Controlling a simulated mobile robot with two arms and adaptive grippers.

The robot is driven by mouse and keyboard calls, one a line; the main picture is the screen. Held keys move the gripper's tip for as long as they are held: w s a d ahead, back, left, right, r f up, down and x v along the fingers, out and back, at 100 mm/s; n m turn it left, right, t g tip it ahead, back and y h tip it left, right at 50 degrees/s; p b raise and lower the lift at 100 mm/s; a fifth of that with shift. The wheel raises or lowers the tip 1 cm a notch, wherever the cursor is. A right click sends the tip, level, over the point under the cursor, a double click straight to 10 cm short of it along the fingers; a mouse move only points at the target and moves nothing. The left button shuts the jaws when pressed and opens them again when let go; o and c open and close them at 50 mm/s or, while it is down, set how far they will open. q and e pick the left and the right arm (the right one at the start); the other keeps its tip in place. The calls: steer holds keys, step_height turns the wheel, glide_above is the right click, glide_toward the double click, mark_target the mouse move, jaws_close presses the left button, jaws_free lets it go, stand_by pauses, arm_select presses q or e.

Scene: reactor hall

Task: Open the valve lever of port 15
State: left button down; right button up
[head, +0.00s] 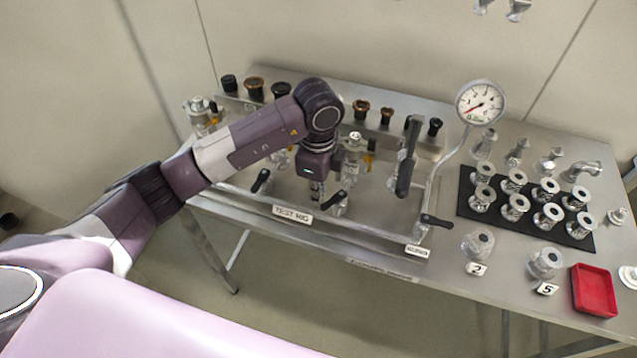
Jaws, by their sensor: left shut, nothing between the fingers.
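The test rig (292,213) is a steel frame on the table with several valves along it. Black levers show at the left (260,181), beside my gripper (333,199) and at the right (436,220). I cannot read any port number, so I cannot tell which lever belongs to port 15. My left gripper (318,196) points down at the middle of the rig, shut and empty, close to the middle black lever; whether they touch is unclear. My left wrist hides part of the rig behind it. My right gripper is out of view.
A pressure gauge (481,102) on a bent pipe and a tall black handle (408,157) rise right of my gripper. A black mat (470,209) with several metal fittings and a red tray (593,290) are farther right. Black and brown knobs line the back.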

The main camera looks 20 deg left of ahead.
mark_target(325, 209)
arm_select(q)
steer(key=shift+s+d+r, duration=0.1)
steer(key=shift+s+d, duration=0.45)
steer(key=shift+s, duration=0.15)
steer(key=shift+s+d+p, duration=0.35)
steer(key=shift+s+d, duration=0.05)
steer(key=shift+d, duration=0.2)
steer(key=shift+w+a, duration=0.25)
steer(key=shift+a, duration=0.15)
steer(key=shift+w+a, duration=0.1)
steer(key=shift+a, duration=0.05)
step_height(325, 209, up, 7)
steer(key=p, duration=0.5)
